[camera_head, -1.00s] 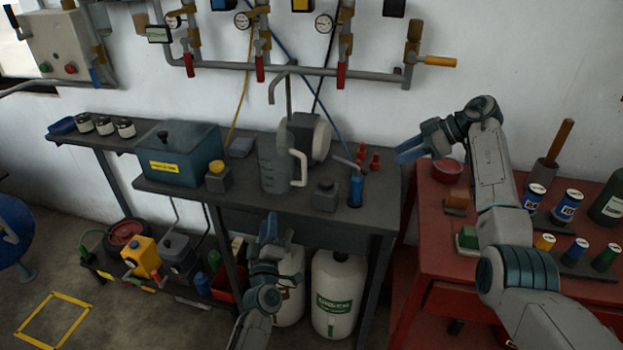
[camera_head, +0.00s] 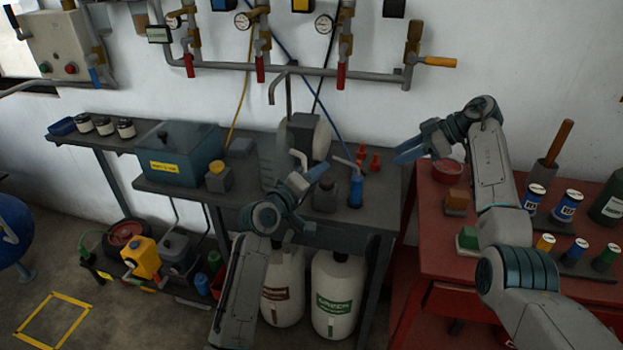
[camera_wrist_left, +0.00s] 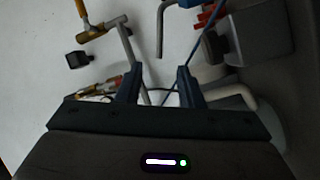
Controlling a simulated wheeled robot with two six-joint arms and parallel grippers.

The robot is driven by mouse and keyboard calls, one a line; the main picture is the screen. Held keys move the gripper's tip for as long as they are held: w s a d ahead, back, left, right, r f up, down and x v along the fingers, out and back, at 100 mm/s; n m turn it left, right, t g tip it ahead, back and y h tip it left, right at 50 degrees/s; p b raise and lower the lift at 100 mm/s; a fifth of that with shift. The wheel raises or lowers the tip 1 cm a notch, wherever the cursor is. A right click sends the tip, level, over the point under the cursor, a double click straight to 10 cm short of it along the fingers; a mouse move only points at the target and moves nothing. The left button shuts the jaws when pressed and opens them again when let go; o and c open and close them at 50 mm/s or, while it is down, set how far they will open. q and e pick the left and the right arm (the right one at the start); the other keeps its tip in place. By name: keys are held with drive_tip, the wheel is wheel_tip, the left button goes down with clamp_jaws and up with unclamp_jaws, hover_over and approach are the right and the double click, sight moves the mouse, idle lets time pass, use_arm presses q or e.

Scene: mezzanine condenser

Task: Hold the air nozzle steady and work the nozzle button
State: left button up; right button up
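The air nozzle (camera_head: 356,186), a blue body with a bent grey spout, stands upright on the dark bench near its right end, below a hanging blue hose.
A grey block (camera_head: 325,196) stands close left of the nozzle, and red fittings (camera_head: 369,162) stand behind it. A blue tank (camera_head: 180,155) is further left. Pipes with red valves (camera_head: 341,77) run above.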

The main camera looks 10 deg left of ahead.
sight(337, 158)
use_arm(q)
drive_tip(key=x, duration=0.9)
clamp_jaws()
idle(0.8)
use_arm(e)
clamp_jaws()
idle(1.5)
